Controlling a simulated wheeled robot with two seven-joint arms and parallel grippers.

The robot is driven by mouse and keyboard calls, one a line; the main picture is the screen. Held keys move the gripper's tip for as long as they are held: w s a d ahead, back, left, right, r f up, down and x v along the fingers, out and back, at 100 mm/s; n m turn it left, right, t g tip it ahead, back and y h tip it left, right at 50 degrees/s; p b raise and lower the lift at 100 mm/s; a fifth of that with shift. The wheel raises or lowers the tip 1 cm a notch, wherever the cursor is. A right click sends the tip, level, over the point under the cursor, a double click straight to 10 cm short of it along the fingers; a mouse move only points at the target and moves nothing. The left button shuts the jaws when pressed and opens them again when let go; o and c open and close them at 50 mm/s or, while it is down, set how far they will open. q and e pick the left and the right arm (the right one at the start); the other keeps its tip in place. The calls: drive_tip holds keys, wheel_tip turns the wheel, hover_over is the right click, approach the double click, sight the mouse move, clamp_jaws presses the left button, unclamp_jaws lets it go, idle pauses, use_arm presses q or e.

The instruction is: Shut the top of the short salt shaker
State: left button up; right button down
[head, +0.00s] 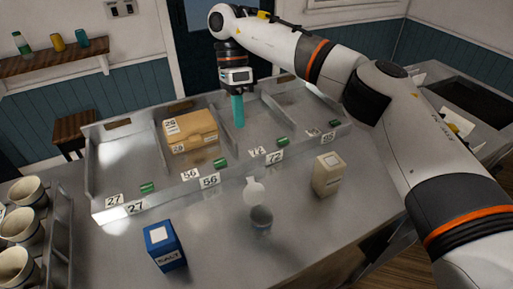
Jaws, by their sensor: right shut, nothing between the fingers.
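A short grey cylindrical shaker (261,222) stands upright on the steel counter at front centre. Its pale round lid (254,191) stands up at its back edge, so the top is open. No label on it is readable. A blue carton (164,247) marked SALT stands to its left. My right gripper (238,122) points down with teal fingers shut and empty. It is over the divided steel tray, behind the shaker and well apart from it. My left gripper is out of view.
The steel tray (112,203) has several compartments with number tags and green clips; one holds a tan box (190,136). A cream carton (328,176) stands right of the shaker. Cups (20,228) stand at far left. The counter around the shaker is clear.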

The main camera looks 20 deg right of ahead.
sight(252, 190)
drive_tip(key=s+f+p, duration=0.5)
drive_tip(key=s+f, duration=0.2)
drive_tip(key=f, duration=0.2)
drive_tip(key=shift+s+d, duration=0.25)
drive_tip(key=shift+s, duration=0.15)
